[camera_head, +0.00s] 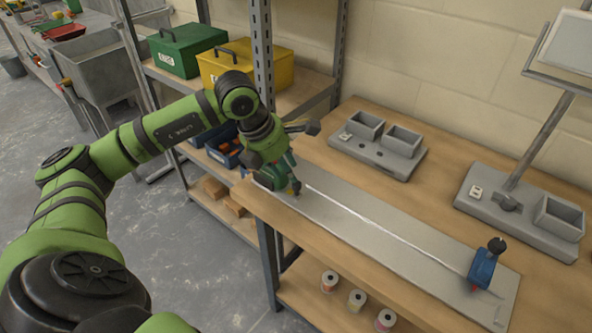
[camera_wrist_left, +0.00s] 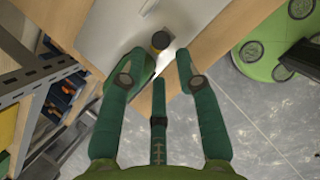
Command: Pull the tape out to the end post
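A long grey board (camera_head: 390,238) lies along the front of the wooden bench. A thin white line (camera_head: 385,226), which looks like the tape, runs along it towards a blue block with a black knob (camera_head: 484,268) at the right end. A small yellow post with a dark top (camera_wrist_left: 160,41) stands at the board's left end. My left gripper (camera_head: 288,182) is low over that end. In the wrist view its fingers (camera_wrist_left: 160,68) are apart, with the post just beyond the tips. My right gripper is out of view.
Two stands with grey bins, a low one (camera_head: 378,148) and one with a tilted panel (camera_head: 520,212), sit behind the board. A metal shelf post (camera_head: 262,50) rises beside my left arm. Green (camera_head: 187,48) and yellow (camera_head: 243,66) boxes stand on the shelf.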

